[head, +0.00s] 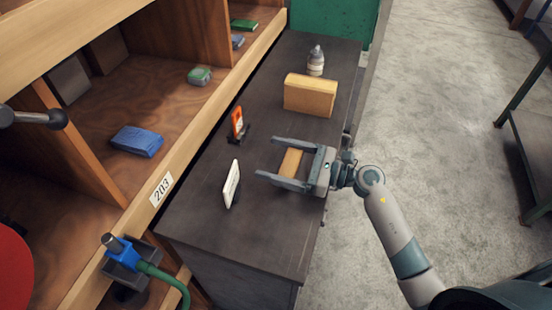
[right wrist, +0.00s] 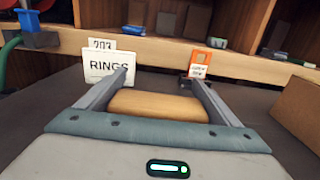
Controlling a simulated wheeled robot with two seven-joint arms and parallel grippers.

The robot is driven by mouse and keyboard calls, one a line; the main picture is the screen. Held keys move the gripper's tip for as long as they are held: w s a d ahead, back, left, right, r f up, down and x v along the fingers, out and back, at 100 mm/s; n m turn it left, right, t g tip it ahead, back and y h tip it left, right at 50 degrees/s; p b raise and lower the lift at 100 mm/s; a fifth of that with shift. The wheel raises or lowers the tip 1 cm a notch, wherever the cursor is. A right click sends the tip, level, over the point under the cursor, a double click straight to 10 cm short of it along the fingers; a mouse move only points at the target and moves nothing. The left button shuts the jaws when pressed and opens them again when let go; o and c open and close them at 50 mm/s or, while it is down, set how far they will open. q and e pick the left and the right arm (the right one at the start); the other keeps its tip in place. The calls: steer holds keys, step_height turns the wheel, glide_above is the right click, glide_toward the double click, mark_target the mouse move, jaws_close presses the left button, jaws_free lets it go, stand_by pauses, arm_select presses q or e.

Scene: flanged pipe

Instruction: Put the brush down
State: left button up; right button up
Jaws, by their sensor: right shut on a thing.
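The brush (head: 291,162) shows as a tan wooden body between the fingers of my right gripper (head: 264,160). In the right wrist view its rounded wooden body (right wrist: 158,106) lies crosswise between the two fingers of that gripper (right wrist: 162,78). The gripper is shut on it, over the dark bench top (head: 262,225). No bristles show. I cannot tell whether the brush touches the bench. My left gripper is in neither view.
A white RINGS card (head: 231,184) and an orange card (head: 238,122) stand left of the gripper. A cardboard box (head: 309,96) and a bottle (head: 316,61) stand farther back. A wooden shelf (head: 105,125) borders the bench's left. The near bench is clear.

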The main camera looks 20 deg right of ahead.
steer(key=shift+f, duration=0.5)
steer(key=shift+f, duration=0.15)
steer(key=o, duration=1)
steer(key=shift+o, duration=0.2)
